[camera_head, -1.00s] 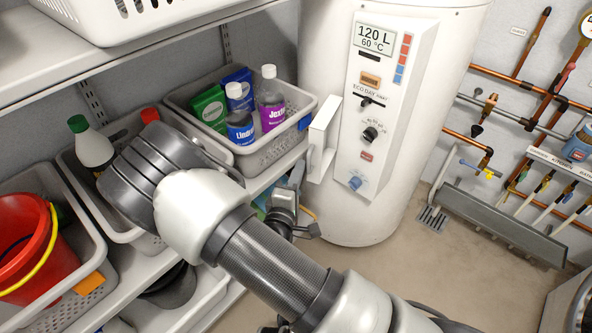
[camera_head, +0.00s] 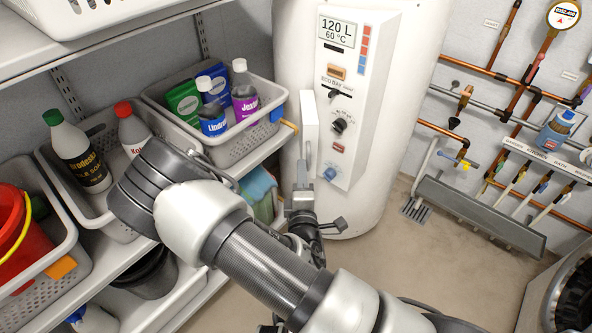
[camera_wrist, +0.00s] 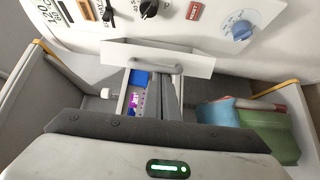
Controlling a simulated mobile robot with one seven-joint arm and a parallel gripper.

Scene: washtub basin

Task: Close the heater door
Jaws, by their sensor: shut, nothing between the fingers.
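The heater is a white cylinder (camera_head: 405,110) with a control panel (camera_head: 350,100) on its front. The heater door (camera_head: 310,125) is a narrow white flap standing out at the panel's left side, open. In the wrist view the door (camera_wrist: 196,63) crosses the upper middle, with its handle facing me. My gripper (camera_head: 302,176) is shut and empty, pointing up at the door's lower end. In the wrist view my gripper's fingers (camera_wrist: 168,88) reach the door's handle area; I cannot tell whether they touch.
Left of the door, a grey basket (camera_head: 240,150) with bottles and boxes stands on a shelf. More baskets and a red bucket (camera_head: 22,245) are further left. Pipes (camera_head: 500,75) and a grey trough (camera_head: 480,215) are on the right wall. The floor (camera_head: 390,270) before the heater is clear.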

